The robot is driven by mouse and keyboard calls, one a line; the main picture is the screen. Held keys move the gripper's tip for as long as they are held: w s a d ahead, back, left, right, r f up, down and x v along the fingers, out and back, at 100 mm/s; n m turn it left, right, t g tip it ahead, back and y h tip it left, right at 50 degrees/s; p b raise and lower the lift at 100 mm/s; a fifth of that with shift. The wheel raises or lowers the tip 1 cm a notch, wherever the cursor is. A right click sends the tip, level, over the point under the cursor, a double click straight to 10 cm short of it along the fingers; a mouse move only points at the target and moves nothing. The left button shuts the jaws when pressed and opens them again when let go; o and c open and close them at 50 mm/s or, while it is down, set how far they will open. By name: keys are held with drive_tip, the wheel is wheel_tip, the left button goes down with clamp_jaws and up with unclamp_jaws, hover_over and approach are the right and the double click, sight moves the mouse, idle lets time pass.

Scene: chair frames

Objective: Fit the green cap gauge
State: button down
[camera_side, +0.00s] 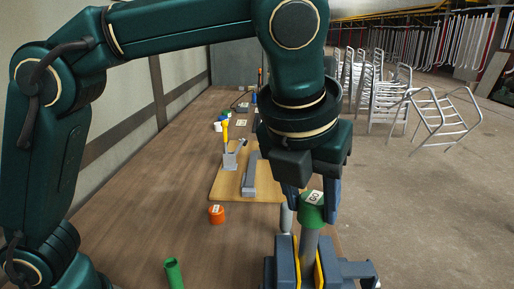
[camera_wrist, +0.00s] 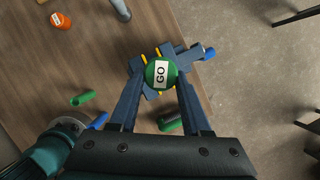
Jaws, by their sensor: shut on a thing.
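The green cap gauge (camera_side: 313,208), marked GO on its white top label, is between the fingers of my gripper (camera_side: 312,213). It also shows in the wrist view (camera_wrist: 158,73), with my fingers (camera_wrist: 156,88) closed on its two sides. A grey tube (camera_side: 309,246) stands upright in a dark blue vise (camera_side: 285,262) with yellow jaw strips. The cap is at the top end of this tube, in line with it in the side view. I cannot tell how far the cap sits over the tube, as its inside is hidden.
An orange labelled cap (camera_side: 216,215) and a green tube (camera_side: 174,273) are on the wooden bench to the left. Behind is a light board (camera_side: 224,184) with a grey bar (camera_side: 249,177) and a yellow-handled tool (camera_side: 225,131). The bench's right edge is close to the vise.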

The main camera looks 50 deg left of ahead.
drive_tip(key=shift+f, duration=0.95)
drive_tip(key=shift+f, duration=0.1)
drive_tip(key=shift+c, duration=1.4)
unclamp_jaws()
drive_tip(key=shift+v, duration=2.6)
